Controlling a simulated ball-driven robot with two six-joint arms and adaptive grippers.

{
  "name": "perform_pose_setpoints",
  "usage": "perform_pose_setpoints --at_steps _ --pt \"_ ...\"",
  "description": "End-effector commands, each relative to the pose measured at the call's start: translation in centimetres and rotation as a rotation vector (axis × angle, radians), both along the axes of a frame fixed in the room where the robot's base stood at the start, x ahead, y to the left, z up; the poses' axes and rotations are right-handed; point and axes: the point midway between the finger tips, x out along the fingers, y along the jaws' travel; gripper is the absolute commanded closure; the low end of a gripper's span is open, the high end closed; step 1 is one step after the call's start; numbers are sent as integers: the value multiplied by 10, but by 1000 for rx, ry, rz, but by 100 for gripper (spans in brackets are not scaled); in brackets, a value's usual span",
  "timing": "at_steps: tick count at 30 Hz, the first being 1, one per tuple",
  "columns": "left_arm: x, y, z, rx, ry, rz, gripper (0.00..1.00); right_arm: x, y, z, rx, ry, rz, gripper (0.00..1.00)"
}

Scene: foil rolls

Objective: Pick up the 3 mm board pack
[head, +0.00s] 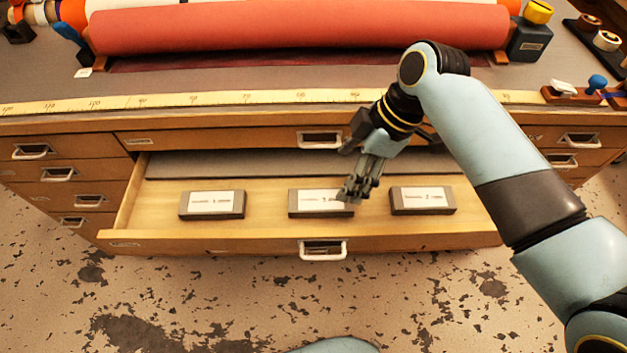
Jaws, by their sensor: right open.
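Three grey board packs with white labels lie in a row in the open drawer (270,231): a left pack (212,205), a middle pack (312,204) and a right pack (422,201). The print on the labels is too small to read surely, so I cannot tell which is the 3 mm pack. My right gripper (351,192) is open and empty, with its fingers pointing down at the right end of the middle pack and covering part of it. I cannot tell whether the fingers touch it. My left gripper is out of view.
The drawer's front has a metal handle (323,249). Above it is a bench with a yellow measuring tape (200,101) along its front edge and a large red roll (300,28) behind. Closed drawers (75,174) flank the open one. Drawer floor between the packs is clear.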

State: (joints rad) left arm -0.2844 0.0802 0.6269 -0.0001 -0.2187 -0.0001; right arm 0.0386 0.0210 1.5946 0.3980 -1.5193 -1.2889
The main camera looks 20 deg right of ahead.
Motion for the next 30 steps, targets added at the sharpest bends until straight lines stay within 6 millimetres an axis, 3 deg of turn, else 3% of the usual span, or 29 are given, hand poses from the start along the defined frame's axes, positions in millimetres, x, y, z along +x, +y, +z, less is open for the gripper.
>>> perform_pose_setpoints --at_steps 4,12,24,30 --pt "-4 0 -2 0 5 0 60 1 8 -19 2 6 0 19" --pt "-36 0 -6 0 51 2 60 5 20 -50 1 2 0 19" --pt "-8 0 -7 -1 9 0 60 13 42 -95 1 2 0 19" --pt "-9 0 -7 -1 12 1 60 13 43 -97 0 0 0 19"
